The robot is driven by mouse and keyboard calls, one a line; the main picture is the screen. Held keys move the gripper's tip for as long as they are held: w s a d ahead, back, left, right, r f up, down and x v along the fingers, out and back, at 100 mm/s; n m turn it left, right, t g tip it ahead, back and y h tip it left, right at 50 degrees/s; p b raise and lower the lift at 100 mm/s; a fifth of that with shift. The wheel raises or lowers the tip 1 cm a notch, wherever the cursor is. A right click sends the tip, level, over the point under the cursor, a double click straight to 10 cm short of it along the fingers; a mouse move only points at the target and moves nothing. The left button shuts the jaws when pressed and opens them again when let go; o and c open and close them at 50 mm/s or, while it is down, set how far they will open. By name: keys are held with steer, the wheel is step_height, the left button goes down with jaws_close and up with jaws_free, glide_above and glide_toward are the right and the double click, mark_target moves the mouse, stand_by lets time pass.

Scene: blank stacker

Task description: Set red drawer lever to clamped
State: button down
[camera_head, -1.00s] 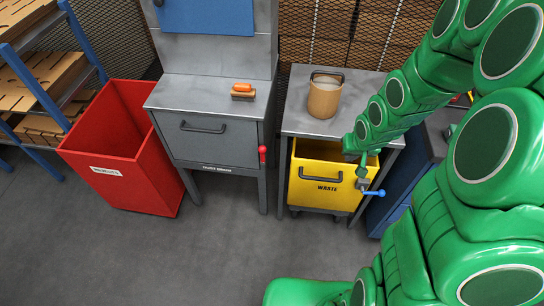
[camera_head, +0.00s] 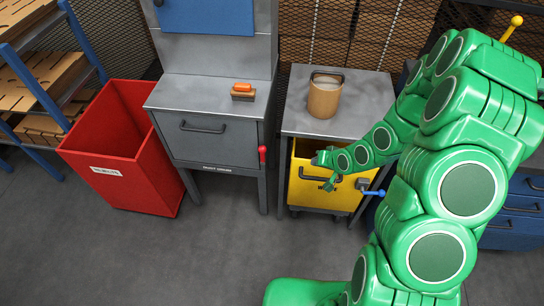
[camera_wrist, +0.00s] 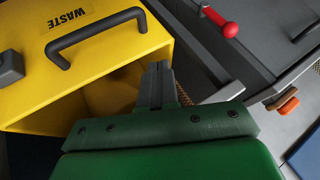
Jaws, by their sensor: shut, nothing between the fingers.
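The red lever (camera_head: 262,156) is on the right front edge of the grey drawer cabinet (camera_head: 212,147). In the head view its grip stands about upright. In the wrist view the red lever (camera_wrist: 219,22) shows at the top right, joined to a dark mount. My gripper (camera_head: 328,186) is in front of the yellow waste bin, to the right of the red lever and apart from it. In the wrist view my gripper's fingers (camera_wrist: 157,87) are together and empty. The lever's marked positions are too small to read.
The yellow waste bin (camera_head: 345,197) has a dark handle, and a blue lever (camera_head: 374,192) sits at its right. A red bin (camera_head: 120,150) stands left of the cabinet. A brush (camera_head: 243,94) and a tan pot (camera_head: 324,97) are on top. The floor in front is clear.

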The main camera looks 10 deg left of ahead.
mark_target(263, 155)
steer(key=s+a+f+m+t+y, duration=0.4)
steer(key=a+f+m+t, duration=0.2)
steer(key=m+t, duration=0.3)
steer(key=shift+s+a+m, duration=0.25)
steer(key=shift+a+m, duration=0.3)
steer(key=shift+m, duration=0.55)
steer(key=shift+w+a, duration=0.1)
steer(key=shift+w, duration=0.05)
stand_by(0.4)
steer(key=s+a+x, duration=0.1)
steer(key=a+x, duration=0.1)
steer(key=x, duration=1)
steer(key=shift+s+a, duration=0.15)
steer(key=shift+a, duration=0.15)
stand_by(0.7)
steer(key=shift+r, duration=0.15)
